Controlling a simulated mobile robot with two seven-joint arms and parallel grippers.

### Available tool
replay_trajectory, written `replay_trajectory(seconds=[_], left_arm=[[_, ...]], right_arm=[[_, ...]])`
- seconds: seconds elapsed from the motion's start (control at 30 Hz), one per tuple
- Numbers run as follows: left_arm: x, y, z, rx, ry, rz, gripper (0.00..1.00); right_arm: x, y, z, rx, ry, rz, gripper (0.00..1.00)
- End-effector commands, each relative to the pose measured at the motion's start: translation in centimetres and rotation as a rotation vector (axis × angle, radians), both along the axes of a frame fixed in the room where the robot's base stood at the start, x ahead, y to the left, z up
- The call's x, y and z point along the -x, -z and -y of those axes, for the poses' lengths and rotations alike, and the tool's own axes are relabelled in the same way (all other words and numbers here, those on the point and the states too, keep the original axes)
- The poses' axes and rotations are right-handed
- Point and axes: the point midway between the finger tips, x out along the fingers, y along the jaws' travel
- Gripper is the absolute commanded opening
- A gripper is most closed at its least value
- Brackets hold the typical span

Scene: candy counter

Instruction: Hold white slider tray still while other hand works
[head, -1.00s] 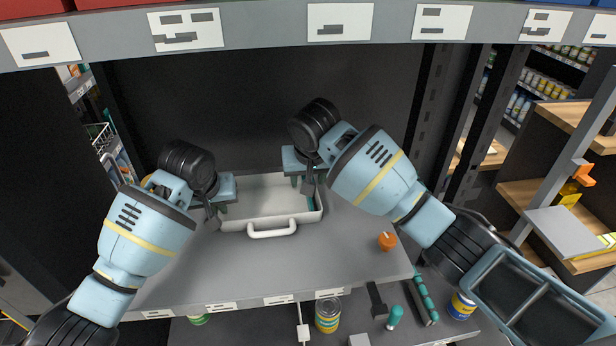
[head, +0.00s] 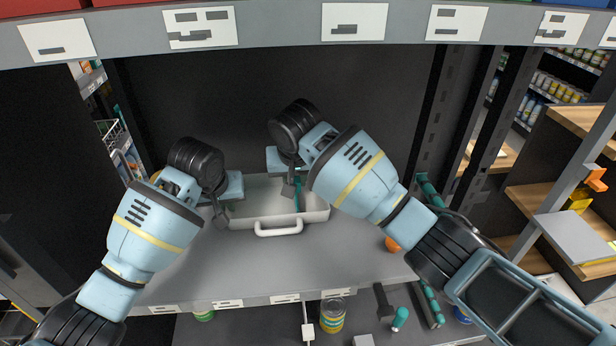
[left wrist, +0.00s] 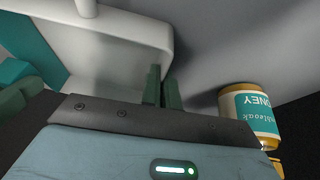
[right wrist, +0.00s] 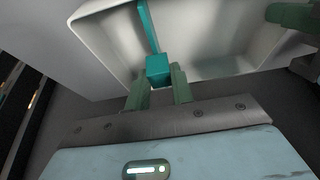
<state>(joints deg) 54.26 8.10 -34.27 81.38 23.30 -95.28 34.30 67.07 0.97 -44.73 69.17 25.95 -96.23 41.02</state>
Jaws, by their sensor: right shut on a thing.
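The white slider tray (head: 322,214) sits on the grey shelf, its handle (head: 278,229) facing me. My left gripper (head: 222,212) is at the tray's left end. In the left wrist view its green fingers (left wrist: 163,88) are close together around the tray wall (left wrist: 168,45) near a corner. My right gripper (head: 293,190) is over the inside of the tray, towards its right end. In the right wrist view its fingers (right wrist: 158,88) are shut on a teal stick (right wrist: 157,68) with a block-like end. The stick reaches down into the tray, which looks otherwise empty.
A honey jar (left wrist: 250,112) stands beside the tray's left end in the left wrist view. An orange item (head: 392,244) lies on the shelf at the right. The shelf (head: 240,270) in front of the tray is clear. A label rail crosses above.

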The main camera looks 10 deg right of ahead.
Motion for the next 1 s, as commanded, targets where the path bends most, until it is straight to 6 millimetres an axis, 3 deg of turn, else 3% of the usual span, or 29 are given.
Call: replay_trajectory(seconds=[0.27,0.3,0.43,0.77,1.0], left_arm=[[0.0,0.0,0.1,0.001,0.002,0.000,0.00],[0.0,0.0,0.1,0.001,0.002,0.001,0.00],[0.0,0.0,0.0,0.001,0.000,0.001,0.00],[0.0,0.0,0.0,0.000,-0.001,0.001,0.00],[0.0,0.0,-0.1,-0.001,-0.001,0.001,0.00]], right_arm=[[0.0,0.0,-0.2,-0.001,-0.003,0.001,0.00],[0.0,0.0,-0.2,-0.001,-0.003,0.001,0.27],[0.0,0.0,-0.2,-0.001,-0.003,0.000,0.44],[0.1,-0.2,-0.1,-0.001,-0.001,0.001,0.45],[1.2,-3.0,-0.1,-0.002,-0.002,0.004,0.45]])
